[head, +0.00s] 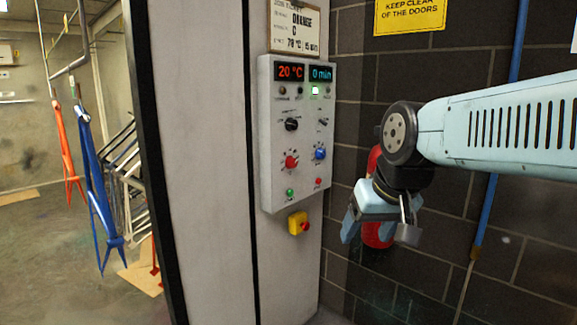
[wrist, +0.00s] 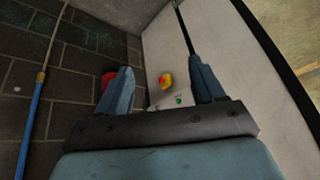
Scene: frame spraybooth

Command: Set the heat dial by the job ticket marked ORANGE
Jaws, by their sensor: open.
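The grey control panel (head: 268,135) is on the pale booth wall. Its red display (head: 290,72) reads 20 °C and its blue-green display (head: 320,74) reads 0 min. A red dial (head: 291,162) sits lower left, a blue dial (head: 320,153) lower right, and a black selector (head: 291,124) above them. The job ticket (head: 297,28) above the panel reads ORANGE; its small bottom line looks like 70 °C, 15 min but is not sharp. My gripper (head: 380,218) is open and empty, right of the panel and apart from it. Its open fingers also show in the wrist view (wrist: 162,66).
A yellow-and-red switch (head: 299,223) is below the panel. A red object (head: 377,235), partly hidden behind my gripper, is by the dark block wall. A blue pipe (head: 490,205) runs down that wall. Orange (head: 65,150) and blue (head: 92,175) frames hang at left.

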